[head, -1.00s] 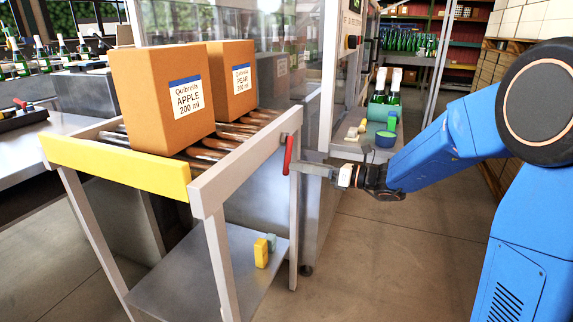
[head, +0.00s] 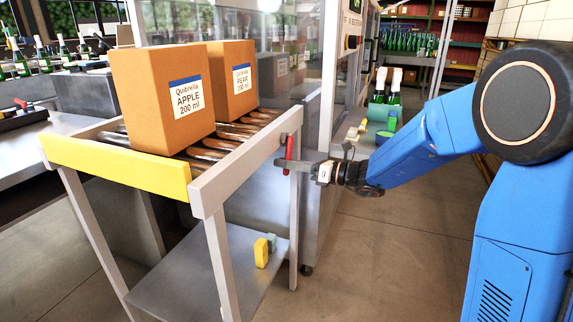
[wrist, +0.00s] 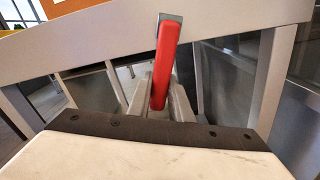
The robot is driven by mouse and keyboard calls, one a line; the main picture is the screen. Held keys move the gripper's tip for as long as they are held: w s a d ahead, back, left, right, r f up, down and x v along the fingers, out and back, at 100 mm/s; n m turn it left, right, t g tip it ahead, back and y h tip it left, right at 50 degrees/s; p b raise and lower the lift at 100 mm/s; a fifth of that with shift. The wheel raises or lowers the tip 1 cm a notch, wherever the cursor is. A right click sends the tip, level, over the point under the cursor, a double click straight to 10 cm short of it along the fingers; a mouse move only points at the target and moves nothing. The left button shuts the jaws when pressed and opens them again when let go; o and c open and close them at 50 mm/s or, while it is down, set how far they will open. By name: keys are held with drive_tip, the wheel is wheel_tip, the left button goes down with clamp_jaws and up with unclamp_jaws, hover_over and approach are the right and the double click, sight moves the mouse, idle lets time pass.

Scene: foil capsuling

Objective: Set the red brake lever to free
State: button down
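The red brake lever (head: 288,152) is mounted on the side rail of the roller stand, near its far right end. It stands near upright in the head view. In the wrist view the red lever (wrist: 163,62) hangs from a grey plate on the rail, its lower end toward me. My gripper (head: 292,164) is at the lower part of the lever. In the wrist view the gripper's fingers (wrist: 160,98) lie on either side of the lever. The lever hides their inner faces, so I cannot tell whether they press on it.
Two cardboard boxes, APPLE (head: 165,98) and PEAR (head: 231,80), stand on the rollers behind a yellow end bar (head: 115,166). A yellow block (head: 261,253) sits on the lower shelf (head: 205,270). A small side table with bottles (head: 385,90) stands behind my arm. The floor at front right is clear.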

drive_tip(key=shift+s, duration=0.1)
drive_tip(key=shift+s+a+r+m, duration=0.15)
drive_tip(key=shift+s+r+m, duration=0.2)
drive_tip(key=shift+m, duration=0.45)
drive_tip(key=shift+s+a+r+m, duration=0.15)
drive_tip(key=shift+s+m, duration=0.25)
drive_tip(key=shift+m, duration=0.4)
drive_tip(key=shift+s+a+r+m, duration=0.1)
drive_tip(key=shift+s+r+m, duration=0.3)
drive_tip(key=shift+m, duration=0.4)
drive_tip(key=shift+f, duration=0.1)
drive_tip(key=c, duration=1.6)
unclamp_jaws()
